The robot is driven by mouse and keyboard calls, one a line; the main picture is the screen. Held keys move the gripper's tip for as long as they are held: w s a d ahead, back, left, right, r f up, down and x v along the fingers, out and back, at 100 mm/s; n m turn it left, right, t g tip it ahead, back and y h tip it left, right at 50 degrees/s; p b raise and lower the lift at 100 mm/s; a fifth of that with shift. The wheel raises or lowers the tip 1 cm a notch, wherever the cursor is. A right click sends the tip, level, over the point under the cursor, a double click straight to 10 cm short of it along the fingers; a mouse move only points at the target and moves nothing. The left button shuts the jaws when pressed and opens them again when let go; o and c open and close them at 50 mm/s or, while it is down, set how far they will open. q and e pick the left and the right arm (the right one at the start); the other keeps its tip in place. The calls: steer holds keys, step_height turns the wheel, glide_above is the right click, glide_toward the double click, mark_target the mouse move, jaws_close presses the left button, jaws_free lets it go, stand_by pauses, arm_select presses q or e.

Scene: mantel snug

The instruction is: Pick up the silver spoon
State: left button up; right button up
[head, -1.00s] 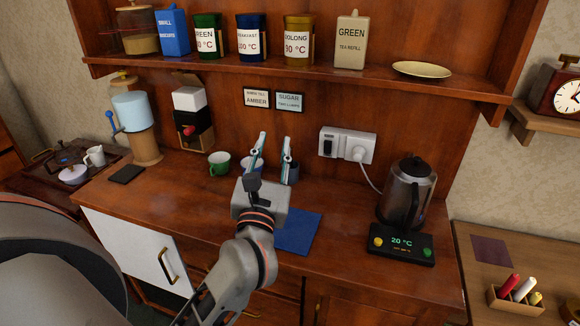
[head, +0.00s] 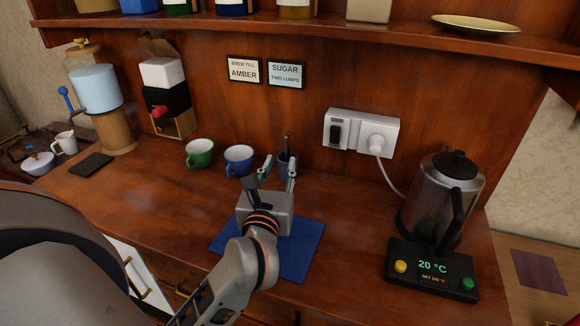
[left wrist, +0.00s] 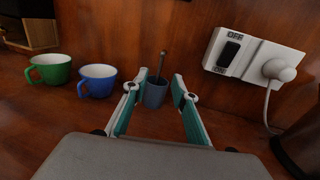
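The spoon (head: 287,144) stands upright in a small grey-blue cup on the counter. Only its dark-looking handle shows above the rim, and the rest is hidden inside the cup. It also shows in the left wrist view (left wrist: 162,62), with the cup (left wrist: 155,93) beyond and between my fingertips. My left gripper (head: 279,176) is open and empty, just in front of the cup (head: 287,166). In the left wrist view its two teal-padded fingers (left wrist: 160,88) are spread apart. My right gripper is not in view.
A blue mug (head: 238,160) and a green mug (head: 199,153) stand left of the cup. A blue mat (head: 302,252) lies under my left gripper. A kettle (head: 441,200) on its base and a wall socket (head: 361,133) are at the right.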

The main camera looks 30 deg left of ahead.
mark_target(286, 143)
arm_select(q)
steer(key=x, duration=0.4)
steer(key=r+x, duration=0.1)
steer(key=x, duration=0.2)
steer(key=shift+p, duration=0.4)
steer(key=shift+w+a, duration=0.2)
steer(key=shift+w, duration=0.15)
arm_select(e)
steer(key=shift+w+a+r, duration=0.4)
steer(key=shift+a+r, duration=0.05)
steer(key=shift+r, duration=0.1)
arm_select(q)
steer(key=shift+c, duration=0.3)
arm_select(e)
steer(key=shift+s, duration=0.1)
arm_select(q)
steer(key=c, duration=0.6)
jaws_close()
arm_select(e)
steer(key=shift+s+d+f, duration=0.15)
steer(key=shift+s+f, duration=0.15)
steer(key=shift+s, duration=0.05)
